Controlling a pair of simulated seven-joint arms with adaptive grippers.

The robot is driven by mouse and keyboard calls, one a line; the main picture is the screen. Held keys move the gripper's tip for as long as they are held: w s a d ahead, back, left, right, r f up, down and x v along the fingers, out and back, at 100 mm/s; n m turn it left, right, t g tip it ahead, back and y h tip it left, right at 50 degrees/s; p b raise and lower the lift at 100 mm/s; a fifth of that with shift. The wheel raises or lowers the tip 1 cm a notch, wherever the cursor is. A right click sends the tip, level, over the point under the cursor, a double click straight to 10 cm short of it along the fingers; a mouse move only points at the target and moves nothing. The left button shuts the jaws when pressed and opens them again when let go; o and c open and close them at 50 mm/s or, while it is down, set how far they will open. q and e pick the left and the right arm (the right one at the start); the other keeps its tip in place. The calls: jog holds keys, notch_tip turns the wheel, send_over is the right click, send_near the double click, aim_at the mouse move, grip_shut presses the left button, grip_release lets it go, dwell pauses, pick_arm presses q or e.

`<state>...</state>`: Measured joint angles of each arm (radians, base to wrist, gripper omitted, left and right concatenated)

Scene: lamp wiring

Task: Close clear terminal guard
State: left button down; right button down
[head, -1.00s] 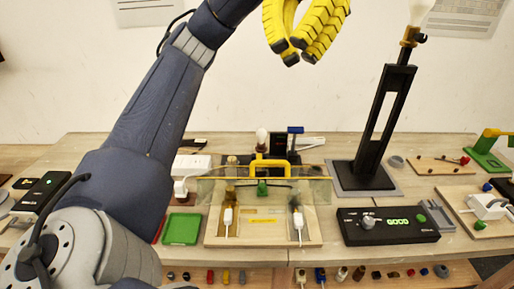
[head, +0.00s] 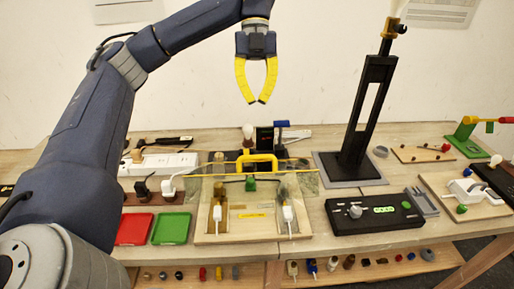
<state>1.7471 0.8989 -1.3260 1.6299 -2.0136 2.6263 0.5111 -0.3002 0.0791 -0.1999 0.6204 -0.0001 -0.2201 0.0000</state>
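The clear terminal guard (head: 209,187) is a see-through panel with a yellow handle (head: 258,158) at its far upper edge. It appears tilted over a wooden terminal board (head: 250,231) on the table. Through or below it I see a green block (head: 250,184), two brass-coloured terminals and two white cable plugs (head: 287,214). My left gripper (head: 256,101) hangs above and behind the guard in the picture, yellow fingers pointing down. Its fingertips are a little apart with nothing between them, and it does not touch the handle. My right gripper is out of view.
A black stand (head: 366,115) rises right of the guard, with a black control box (head: 374,213) in front of it. Red (head: 133,229) and green (head: 170,228) trays and a white power strip (head: 158,164) lie left. A small bulb (head: 247,131) stands behind the handle.

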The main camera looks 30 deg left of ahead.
aim_at(257, 156)
pick_arm(q)
jog(key=shift+x, duration=6.05)
